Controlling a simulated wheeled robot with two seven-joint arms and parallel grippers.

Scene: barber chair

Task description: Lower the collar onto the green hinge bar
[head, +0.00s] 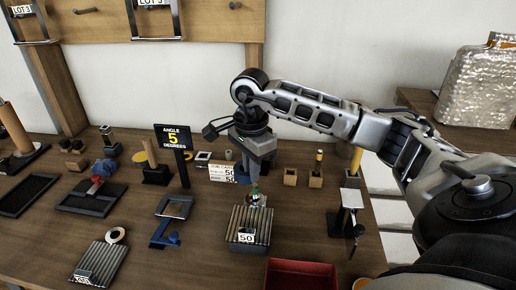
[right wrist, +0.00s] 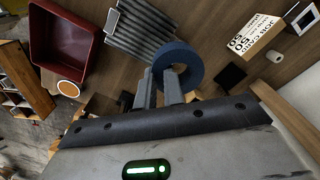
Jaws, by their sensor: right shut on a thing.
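My right gripper (head: 250,158) reaches in from the right and points down over the middle of the table. It is shut on a blue ring, the collar (right wrist: 192,53), whose round hole shows in the right wrist view between and beyond the fingertips (right wrist: 159,84). In the head view the collar (head: 242,174) is partly hidden by the gripper. A small green part (head: 254,189), perhaps the green hinge bar, shows just below the gripper, above a ribbed grey block (head: 248,220). Its full shape is hidden, and I cannot tell the gap to the collar. My left gripper is not in view.
A red tray (head: 300,275) stands at the front. A white card marked 50 (head: 222,173) and a black angle sign (head: 173,138) stand left of the gripper. Small wooden blocks (head: 290,176) and a stand (head: 351,195) are to the right. Bare table lies between them.

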